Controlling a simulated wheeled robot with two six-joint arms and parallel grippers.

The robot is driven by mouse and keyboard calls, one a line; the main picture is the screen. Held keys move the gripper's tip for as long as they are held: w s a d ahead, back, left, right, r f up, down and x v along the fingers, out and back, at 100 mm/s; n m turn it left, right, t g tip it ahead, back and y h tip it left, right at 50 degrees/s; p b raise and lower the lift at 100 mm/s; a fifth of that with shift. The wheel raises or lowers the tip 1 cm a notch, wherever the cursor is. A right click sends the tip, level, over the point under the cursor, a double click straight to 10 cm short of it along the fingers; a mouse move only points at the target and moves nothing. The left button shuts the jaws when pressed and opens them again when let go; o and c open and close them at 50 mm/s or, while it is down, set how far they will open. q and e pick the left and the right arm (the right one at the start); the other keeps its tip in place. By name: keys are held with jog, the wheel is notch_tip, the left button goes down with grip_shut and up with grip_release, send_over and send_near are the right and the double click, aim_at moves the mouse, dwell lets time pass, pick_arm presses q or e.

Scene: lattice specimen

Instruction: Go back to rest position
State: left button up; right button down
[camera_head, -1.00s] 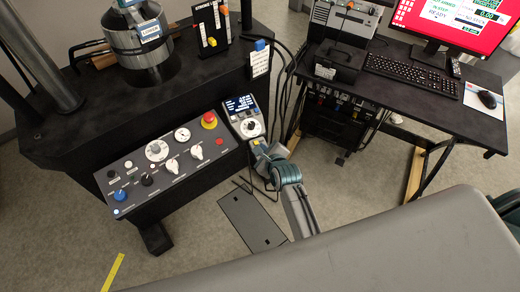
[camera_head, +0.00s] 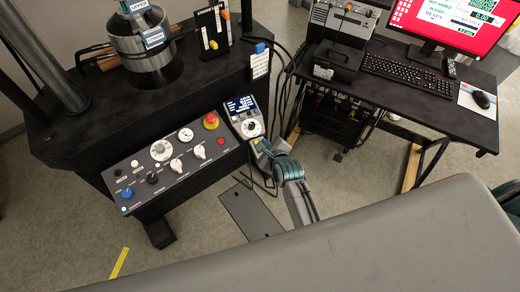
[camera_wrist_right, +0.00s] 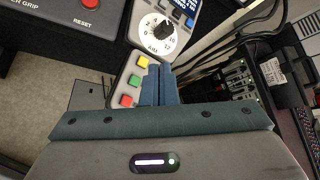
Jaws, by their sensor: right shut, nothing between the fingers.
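My right gripper (camera_head: 262,152) is at the lower part of the handset (camera_head: 244,118), a box with a lit display and a white dial. In the right wrist view its blue fingers (camera_wrist_right: 160,78) are together with nothing between them. They stand in front of the handset's button strip, beside yellow, green and red buttons (camera_wrist_right: 134,80) and below the white dial (camera_wrist_right: 157,32). I cannot tell whether the fingertips touch the handset. My left gripper is in neither view.
A black control panel (camera_head: 140,172) with knobs and a red emergency button (camera_head: 211,121) is left of the gripper. A desk (camera_head: 420,103) with keyboard, mouse and monitor stands right. Black cables (camera_head: 284,95) hang close by. Grey floor (camera_head: 205,235) is open in front.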

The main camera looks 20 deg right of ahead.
dwell(0.6)
jog(key=s+d+r+n+g+h, duration=0.1)
jog(key=s+d+r+n+g, duration=0.2)
jog(key=s+n, duration=0.6)
jog(key=s+d+r+n+g, duration=0.2)
jog(key=s+d+r+n, duration=0.15)
jog(key=s+n, duration=0.65)
jog(key=s+d+r+n+g+h, duration=0.1)
jog(key=s+d+r+n+g, duration=0.25)
jog(key=s+n, duration=0.55)
jog(key=s+d+f+g+b, duration=0.1)
jog(key=d+f+b, duration=0.15)
jog(key=f, duration=1.65)
jog(key=d+f+b, duration=0.1)
jog(key=f+b, duration=0.3)
jog(key=f, duration=1.5)
jog(key=s+f+g+b, duration=0.1)
jog(key=s+f+b, duration=0.3)
jog(key=s+f, duration=1.4)
notch_tip(320, 180, down, 5)
jog(key=shift+s+d+r, duration=0.2)
jog(key=shift+s+d, duration=0.05)
jog(key=shift+d, duration=0.15)
